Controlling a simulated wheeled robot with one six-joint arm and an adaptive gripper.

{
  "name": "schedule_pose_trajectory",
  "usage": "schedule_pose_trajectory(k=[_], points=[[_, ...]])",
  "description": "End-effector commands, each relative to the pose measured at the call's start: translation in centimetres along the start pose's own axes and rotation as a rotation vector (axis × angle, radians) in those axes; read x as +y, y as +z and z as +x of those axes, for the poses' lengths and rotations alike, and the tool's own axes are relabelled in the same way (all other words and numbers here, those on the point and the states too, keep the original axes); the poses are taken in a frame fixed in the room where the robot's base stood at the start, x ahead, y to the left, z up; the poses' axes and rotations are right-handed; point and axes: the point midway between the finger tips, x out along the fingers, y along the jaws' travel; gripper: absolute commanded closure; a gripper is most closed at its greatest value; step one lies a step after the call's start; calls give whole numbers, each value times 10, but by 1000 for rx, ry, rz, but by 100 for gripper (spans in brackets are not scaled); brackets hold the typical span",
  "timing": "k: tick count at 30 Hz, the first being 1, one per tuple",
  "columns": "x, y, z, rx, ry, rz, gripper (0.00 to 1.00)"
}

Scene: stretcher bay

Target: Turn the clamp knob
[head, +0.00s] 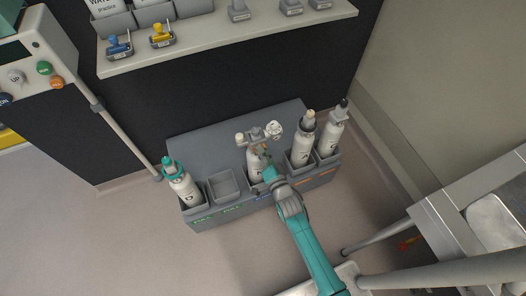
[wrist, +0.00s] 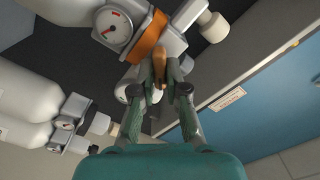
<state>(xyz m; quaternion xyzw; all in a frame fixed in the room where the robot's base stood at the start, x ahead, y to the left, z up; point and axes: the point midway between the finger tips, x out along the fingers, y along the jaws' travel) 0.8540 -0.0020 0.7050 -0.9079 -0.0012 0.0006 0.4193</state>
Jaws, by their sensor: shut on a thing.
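The regulator (head: 258,135) sits on top of the white cylinder (head: 253,157) in the middle of the rack. In the wrist view the grey regulator (wrist: 170,45) has a round gauge (wrist: 114,30) with red marks and an orange band across its body. My gripper (wrist: 160,78) is shut on a narrow orange piece (wrist: 158,63) just below the band, which looks like the clamp knob. The fingers partly hide it, and its full shape cannot be told. In the head view my gripper (head: 264,164) reaches the cylinder's neck from the front.
The grey rack (head: 228,212) also holds a teal-topped cylinder (head: 183,186) at left and two cylinders (head: 303,143) at right, close to my gripper. One rack slot (head: 223,186) is empty. A shelf (head: 225,32) runs behind. A metal frame (head: 450,225) stands at right.

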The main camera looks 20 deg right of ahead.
Motion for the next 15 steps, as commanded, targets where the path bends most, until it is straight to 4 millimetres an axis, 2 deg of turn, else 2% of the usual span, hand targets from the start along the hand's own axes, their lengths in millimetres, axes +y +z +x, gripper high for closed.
schedule_pose_trajectory(k=[7,15], points=[[1,0,0,-1,1,130,100],[1,0,0,-1,1,191,100]])
